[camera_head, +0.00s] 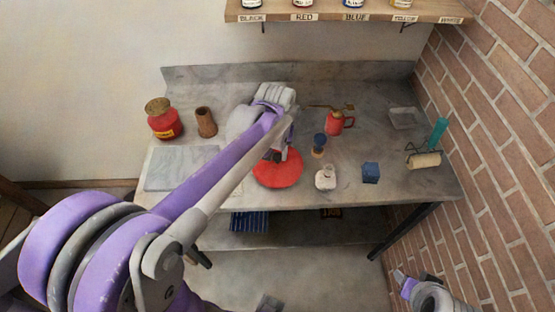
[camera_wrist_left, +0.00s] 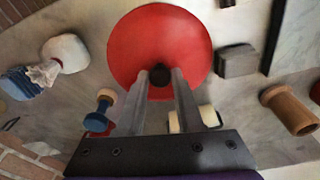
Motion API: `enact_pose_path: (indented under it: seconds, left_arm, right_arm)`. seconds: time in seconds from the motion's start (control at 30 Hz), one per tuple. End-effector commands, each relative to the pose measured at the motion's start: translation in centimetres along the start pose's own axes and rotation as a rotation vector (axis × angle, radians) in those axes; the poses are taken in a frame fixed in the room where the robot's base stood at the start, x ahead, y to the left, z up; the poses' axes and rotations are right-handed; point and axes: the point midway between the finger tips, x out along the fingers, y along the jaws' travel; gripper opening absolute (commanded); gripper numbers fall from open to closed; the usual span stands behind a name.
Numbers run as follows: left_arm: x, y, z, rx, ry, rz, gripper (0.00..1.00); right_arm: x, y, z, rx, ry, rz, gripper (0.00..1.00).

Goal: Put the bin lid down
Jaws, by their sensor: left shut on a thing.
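The bin lid (camera_head: 280,174) is a round red disc with a dark knob. In the left wrist view the lid (camera_wrist_left: 135,45) lies flat-on ahead of the fingers. My left gripper (camera_wrist_left: 160,78) is shut on the lid's knob, with one finger on each side. In the head view my left gripper (camera_head: 281,154) is above the lid and partly hidden by my arm. The lid is over the bench near its front edge; I cannot tell if it touches the top. My right gripper (camera_head: 405,284) shows only partly at the lower right, and its jaws are unclear.
The grey bench (camera_head: 240,195) holds a red can (camera_head: 162,121), brown cylinder (camera_head: 206,122), pale slab (camera_head: 172,171), blue-topped stamp (camera_head: 319,142), white bottle (camera_head: 325,178), blue block (camera_head: 370,172), red oil can (camera_head: 336,122) and roller (camera_head: 425,160). A brick wall (camera_head: 500,130) stands right.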

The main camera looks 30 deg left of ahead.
Motion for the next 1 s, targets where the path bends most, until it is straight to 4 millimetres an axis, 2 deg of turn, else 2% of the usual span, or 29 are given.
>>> enact_pose_path:
  seconds: [0.1,0.2,0.63,0.67,0.7,0.8,1.0]
  left_arm:
    - [2.0,0.0,0.2,0.0,0.0,0.0,0.0]
    - [3.1,0.0,0.4,0.0,0.0,0.0,0.0]
    - [3.8,0.0,0.5,0.0,0.0,0.0,0.0]
    - [3.7,0.0,0.5,0.0,0.0,0.0,0.41]
    - [3.6,0.0,0.5,0.0,0.0,0.0,0.48]
    - [3.6,0.0,0.5,0.0,0.0,0.0,0.65]
    - [3.6,0.0,0.5,0.0,0.0,0.0,0.65]
  right_arm:
    - [0.2,0.0,0.2,0.0,-0.002,0.0,0.5]
    - [0.3,0.0,0.3,0.0,-0.002,0.0,0.5]
    - [0.6,0.0,0.5,0.0,-0.004,0.0,0.5]
    - [0.5,0.0,0.5,0.0,-0.004,0.0,0.5]
    - [0.5,0.0,0.5,0.0,-0.004,0.0,0.5]
    - [0.5,0.0,0.4,0.0,-0.004,0.0,0.5]
    - [0.5,0.0,0.4,0.0,-0.004,0.0,0.5]
